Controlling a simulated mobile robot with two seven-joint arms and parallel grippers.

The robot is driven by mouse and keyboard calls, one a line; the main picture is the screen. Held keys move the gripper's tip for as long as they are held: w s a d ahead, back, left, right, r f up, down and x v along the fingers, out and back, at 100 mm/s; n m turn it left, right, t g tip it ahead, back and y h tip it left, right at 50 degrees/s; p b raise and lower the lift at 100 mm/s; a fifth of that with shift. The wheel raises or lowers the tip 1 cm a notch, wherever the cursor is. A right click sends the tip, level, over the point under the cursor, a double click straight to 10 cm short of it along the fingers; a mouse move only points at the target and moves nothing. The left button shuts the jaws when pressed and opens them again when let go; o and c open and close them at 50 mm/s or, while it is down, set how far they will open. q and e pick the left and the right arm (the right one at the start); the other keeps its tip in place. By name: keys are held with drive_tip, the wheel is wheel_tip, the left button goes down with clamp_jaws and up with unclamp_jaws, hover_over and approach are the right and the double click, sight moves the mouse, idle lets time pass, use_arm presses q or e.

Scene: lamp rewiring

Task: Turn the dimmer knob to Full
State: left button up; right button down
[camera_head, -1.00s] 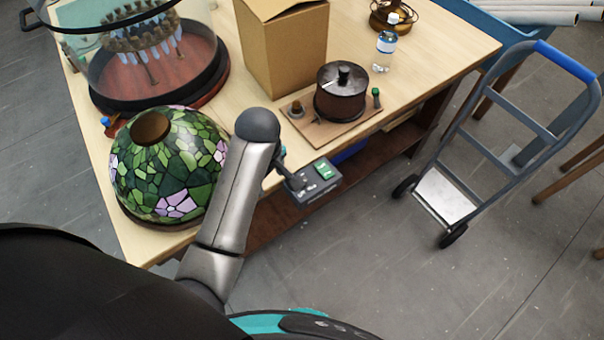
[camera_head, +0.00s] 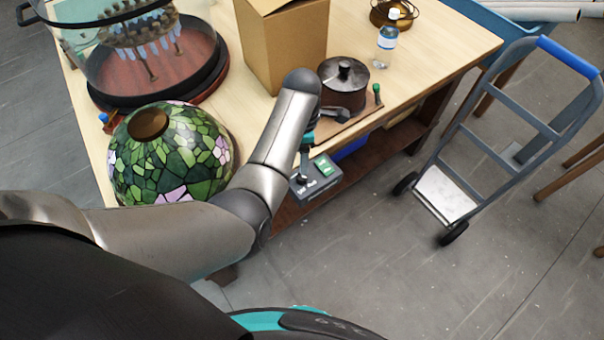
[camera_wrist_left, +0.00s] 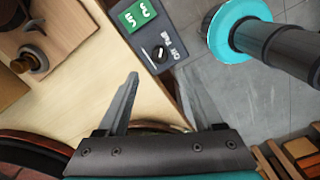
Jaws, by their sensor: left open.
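A dark grey control box (camera_head: 326,184) with a green display stands at the table's front edge. It also shows in the left wrist view (camera_wrist_left: 168,73). A black knob with a pale mark (camera_wrist_left: 158,53) sits on its face beside the display, with white lettering around it. I cannot tell which setting it points at. My left gripper (camera_wrist_left: 157,77) is open and empty. It is over the box, its two fingers spread, and the knob appears between and just beyond the fingertips. I see no contact. In the head view the arm partly hides the gripper. My right gripper is in no view.
A black drum device (camera_head: 343,88) on a wooden board stands behind the box. A stained-glass shade (camera_head: 170,155) is left of my arm. A cardboard carton (camera_head: 285,45), a bottle (camera_head: 387,45) and a glass-domed piece (camera_head: 150,50) stand farther back. A hand truck (camera_head: 500,130) is right.

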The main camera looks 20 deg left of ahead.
sight(302, 178)
use_arm(q)
wheel_tip(302, 178, down, 9)
drive_tip(key=b, duration=0.2)
drive_tip(key=shift+b, duration=0.4)
drive_tip(key=shift+c, duration=0.2)
clamp_jaws()
